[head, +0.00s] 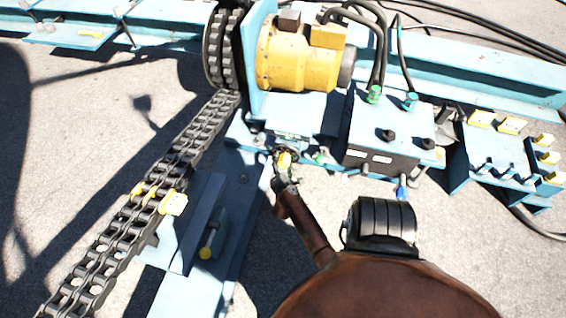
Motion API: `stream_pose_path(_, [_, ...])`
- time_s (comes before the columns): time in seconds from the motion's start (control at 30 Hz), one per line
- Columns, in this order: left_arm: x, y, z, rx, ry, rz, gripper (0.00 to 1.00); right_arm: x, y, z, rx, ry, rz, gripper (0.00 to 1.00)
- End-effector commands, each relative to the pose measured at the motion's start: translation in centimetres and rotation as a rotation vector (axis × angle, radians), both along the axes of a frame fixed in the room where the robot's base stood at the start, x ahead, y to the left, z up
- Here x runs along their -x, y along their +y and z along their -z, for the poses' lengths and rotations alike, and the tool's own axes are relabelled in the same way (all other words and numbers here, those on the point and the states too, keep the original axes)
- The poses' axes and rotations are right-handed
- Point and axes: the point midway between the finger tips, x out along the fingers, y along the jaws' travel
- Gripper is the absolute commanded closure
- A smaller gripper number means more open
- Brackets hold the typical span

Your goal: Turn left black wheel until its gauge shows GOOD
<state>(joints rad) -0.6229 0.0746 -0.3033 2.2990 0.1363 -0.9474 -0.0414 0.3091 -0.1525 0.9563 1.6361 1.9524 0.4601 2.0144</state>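A blue control box (392,118) stands right of centre. Two small black knobs sit on it, a left one (388,135) and a right one (427,143). Two white labels (372,157) show on its dark front face, too small to read. My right gripper (284,160) is at the end of the brown arm, left of the box and apart from these knobs. It is at a small dark round part (290,152) below the yellow motor; I cannot tell whether it touches it. Its fingers are too small to judge. My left gripper is out of view.
A yellow motor (300,55) sits on the blue frame behind. A heavy chain (130,215) runs from the sprocket to the lower left. Cables (375,50) rise behind the box. A blue block with yellow-tipped parts (500,160) stands at right. Bare ground (60,110) lies at left.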

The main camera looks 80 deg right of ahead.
Motion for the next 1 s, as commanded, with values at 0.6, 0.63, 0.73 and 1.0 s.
stream_pose_path(0.6, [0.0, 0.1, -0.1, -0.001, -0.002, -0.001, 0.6, -0.1, -0.1, -5.6, 0.008, -0.003, -0.003, 0.44])
stream_pose_path(0.63, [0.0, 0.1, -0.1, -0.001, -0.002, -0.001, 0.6, -0.1, -0.1, -6.2, 0.008, -0.004, -0.003, 0.44])
stream_pose_path(0.73, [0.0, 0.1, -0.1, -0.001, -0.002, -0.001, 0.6, -0.3, 0.0, -8.0, 0.007, -0.007, -0.006, 0.44])
stream_pose_path(1.0, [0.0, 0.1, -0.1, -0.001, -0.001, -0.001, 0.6, -0.1, 0.0, -10.1, 0.003, 0.0, -0.002, 0.44])
